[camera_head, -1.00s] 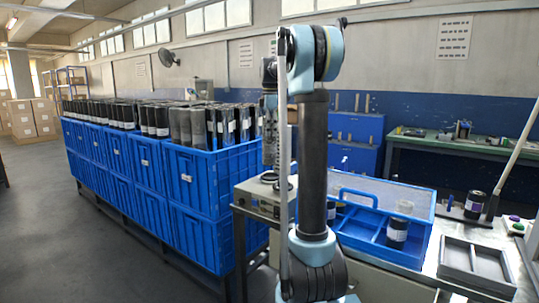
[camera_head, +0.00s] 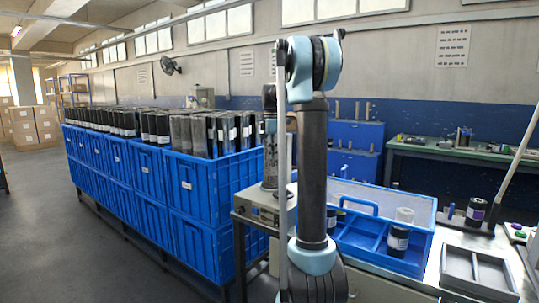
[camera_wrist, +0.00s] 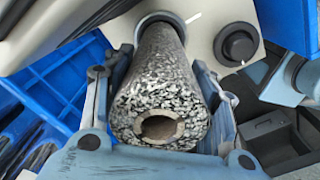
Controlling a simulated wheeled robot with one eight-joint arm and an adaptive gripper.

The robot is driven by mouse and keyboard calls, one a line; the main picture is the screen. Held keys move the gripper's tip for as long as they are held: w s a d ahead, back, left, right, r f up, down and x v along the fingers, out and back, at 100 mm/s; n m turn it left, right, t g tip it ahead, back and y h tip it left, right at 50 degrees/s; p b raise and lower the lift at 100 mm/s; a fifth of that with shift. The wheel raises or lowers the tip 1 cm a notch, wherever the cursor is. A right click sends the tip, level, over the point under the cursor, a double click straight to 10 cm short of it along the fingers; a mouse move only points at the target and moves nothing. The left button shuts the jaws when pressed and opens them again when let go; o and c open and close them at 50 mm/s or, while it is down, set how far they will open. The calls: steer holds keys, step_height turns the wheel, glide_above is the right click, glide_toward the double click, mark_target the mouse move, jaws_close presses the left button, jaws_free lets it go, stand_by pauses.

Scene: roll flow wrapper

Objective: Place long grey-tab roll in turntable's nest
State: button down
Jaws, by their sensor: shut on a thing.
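A long roll with a black-and-white speckled surface and a tan hollow core (camera_wrist: 165,95) is held between the fingers of my gripper (camera_wrist: 160,100) in the wrist view. Its far end is at a dark round ring (camera_wrist: 157,18) on a cream surface. I cannot tell whether the end is inside the ring or just above it. No grey tab can be made out. In the head view, the roll (camera_head: 270,163) stands upright over a cream box (camera_head: 264,207), partly behind my arm.
A black round knob (camera_wrist: 237,46) sits beside the ring. Blue crates full of dark rolls (camera_head: 200,190) stand to the left. A blue divided tray (camera_head: 405,262) with a few rolls and a grey tray (camera_head: 478,270) are on the right.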

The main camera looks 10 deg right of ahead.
steer(key=c, duration=0.6)
jaws_free()
steer(key=shift+c, duration=0.2)
step_height(320, 180, up, 12)
steer(key=shift+r, duration=0.1)
steer(key=s+f+m+t, duration=0.1)
steer(key=s+f+m, duration=0.45)
steer(key=s, duration=0.65)
steer(key=s+f+m, duration=0.4)
steer(key=s+f, duration=0.3)
steer(key=s, duration=0.6)
steer(key=s+f+m+t, duration=0.1)
steer(key=s+f+m, duration=0.7)
steer(key=s+f, duration=1.1)
step_height(320, 180, down, 3)
steer(key=shift+a+f, duration=0.2)
